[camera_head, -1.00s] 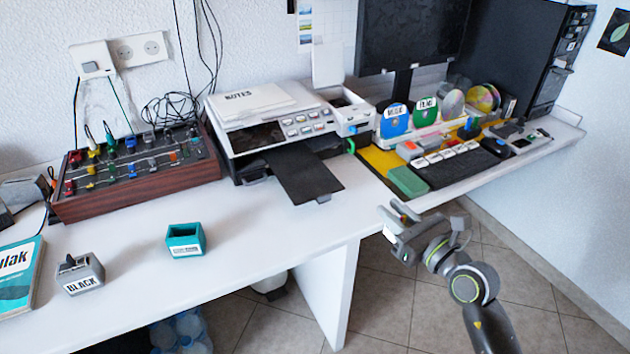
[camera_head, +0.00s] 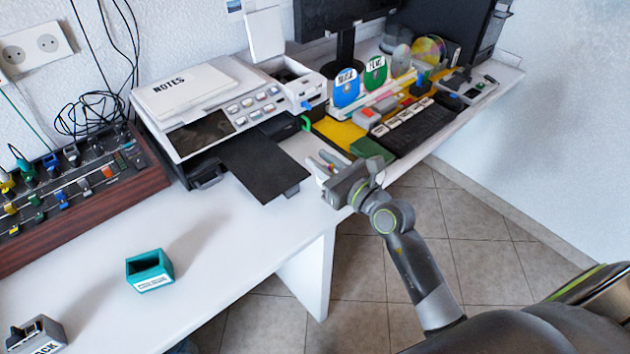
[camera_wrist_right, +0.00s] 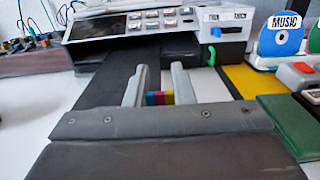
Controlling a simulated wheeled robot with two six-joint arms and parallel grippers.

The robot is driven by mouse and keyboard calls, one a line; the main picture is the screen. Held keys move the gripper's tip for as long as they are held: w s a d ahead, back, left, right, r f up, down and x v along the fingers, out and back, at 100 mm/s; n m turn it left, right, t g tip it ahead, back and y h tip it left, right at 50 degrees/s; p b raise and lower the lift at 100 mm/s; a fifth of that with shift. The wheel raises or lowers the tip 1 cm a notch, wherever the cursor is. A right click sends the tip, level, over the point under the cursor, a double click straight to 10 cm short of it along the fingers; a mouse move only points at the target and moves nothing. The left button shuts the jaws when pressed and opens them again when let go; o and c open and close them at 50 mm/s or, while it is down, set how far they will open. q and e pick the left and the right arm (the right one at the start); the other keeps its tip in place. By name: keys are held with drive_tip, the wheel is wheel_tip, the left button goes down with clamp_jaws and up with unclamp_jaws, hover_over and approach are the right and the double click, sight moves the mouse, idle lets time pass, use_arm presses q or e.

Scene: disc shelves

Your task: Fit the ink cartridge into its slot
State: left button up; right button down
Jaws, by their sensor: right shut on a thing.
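My right gripper (camera_head: 324,166) is over the table's front edge, to the right of the printer's black tray. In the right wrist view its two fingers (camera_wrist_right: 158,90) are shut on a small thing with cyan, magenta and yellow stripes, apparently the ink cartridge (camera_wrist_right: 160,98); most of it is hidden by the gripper. The printer (camera_head: 215,120) stands behind, with an open slot bay (camera_head: 300,86) at its right end. In the wrist view the bay (camera_wrist_right: 222,30) has two small labels, a blue tab and a green lever below. My left gripper is not in view.
A grey block marked BLACK (camera_head: 38,338) and a teal open box (camera_head: 150,270) stand on the table at left. The output tray (camera_head: 262,165) juts forward. The table's front middle is clear.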

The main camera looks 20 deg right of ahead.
wheel_tip(320, 180, down, 4)
drive_tip(key=shift+r+b, duration=0.25)
drive_tip(key=shift+b, duration=0.65)
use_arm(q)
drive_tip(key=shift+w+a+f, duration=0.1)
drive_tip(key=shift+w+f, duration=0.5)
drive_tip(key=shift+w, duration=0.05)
use_arm(e)
drive_tip(key=shift+f, duration=0.45)
drive_tip(key=shift+f, duration=0.1)
drive_tip(key=c, duration=1.2)
unclamp_jaws()
drive_tip(key=shift+c, duration=0.2)
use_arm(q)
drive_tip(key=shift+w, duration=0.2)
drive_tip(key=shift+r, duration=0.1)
